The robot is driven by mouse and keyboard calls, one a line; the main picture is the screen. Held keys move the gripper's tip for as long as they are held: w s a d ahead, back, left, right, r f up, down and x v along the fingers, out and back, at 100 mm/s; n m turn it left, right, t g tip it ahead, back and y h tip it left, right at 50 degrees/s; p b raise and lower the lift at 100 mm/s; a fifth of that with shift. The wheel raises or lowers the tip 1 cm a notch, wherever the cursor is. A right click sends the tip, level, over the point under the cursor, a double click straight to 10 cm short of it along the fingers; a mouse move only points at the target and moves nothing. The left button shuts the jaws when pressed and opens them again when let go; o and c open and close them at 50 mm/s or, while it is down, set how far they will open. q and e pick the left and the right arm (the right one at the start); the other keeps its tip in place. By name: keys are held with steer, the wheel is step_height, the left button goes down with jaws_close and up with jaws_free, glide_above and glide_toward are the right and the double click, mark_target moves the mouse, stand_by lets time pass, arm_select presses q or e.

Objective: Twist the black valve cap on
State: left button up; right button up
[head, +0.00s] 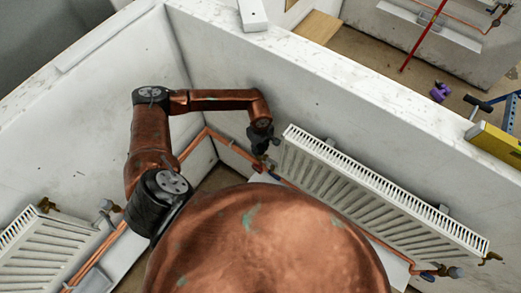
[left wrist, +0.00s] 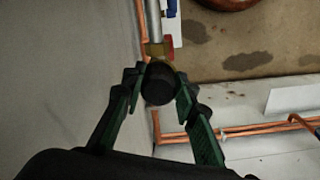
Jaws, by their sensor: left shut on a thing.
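The black valve cap (left wrist: 159,84) sits between the fingertips of my left gripper (left wrist: 160,80) in the left wrist view. The gripper is shut on it, one green finger on each side. A brass valve body (left wrist: 157,50) shows right behind the cap, in line with it; whether the cap is seated on its thread cannot be told. In the head view my left gripper (head: 264,148) is at the left end of the right-hand white radiator (head: 380,190), by the bay corner, and hides the cap. My right gripper is not in view.
Copper pipes (left wrist: 240,131) run along the wall close below the gripper. Another radiator (head: 45,250) is at the left wall. White bay walls enclose my arm. A yellow level (head: 495,143) lies on the wall top at right. My copper body covers the lower middle.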

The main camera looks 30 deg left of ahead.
arm_select(q)
steer(key=m+b, duration=0.3)
steer(key=m, duration=0.1)
steer(key=shift+w+a+f, duration=0.1)
steer(key=shift+a+f, duration=0.15)
steer(key=shift+a, duration=0.15)
steer(key=shift+r+m+b, duration=0.1)
steer(key=shift+m+b, duration=0.45)
steer(key=shift+m, duration=0.35)
steer(key=shift+r, duration=0.15)
steer(key=shift+g+b, duration=0.3)
steer(key=shift+b, duration=0.05)
steer(key=shift+s+r, duration=0.1)
steer(key=shift+s, duration=0.1)
steer(key=o, duration=0.8)
steer(key=shift+w, duration=0.1)
steer(key=shift+c, duration=0.2)
steer(key=o, duration=0.4)
steer(key=shift+w+d+r, duration=0.1)
steer(key=shift+r, duration=0.05)
steer(key=shift+o, duration=0.9)
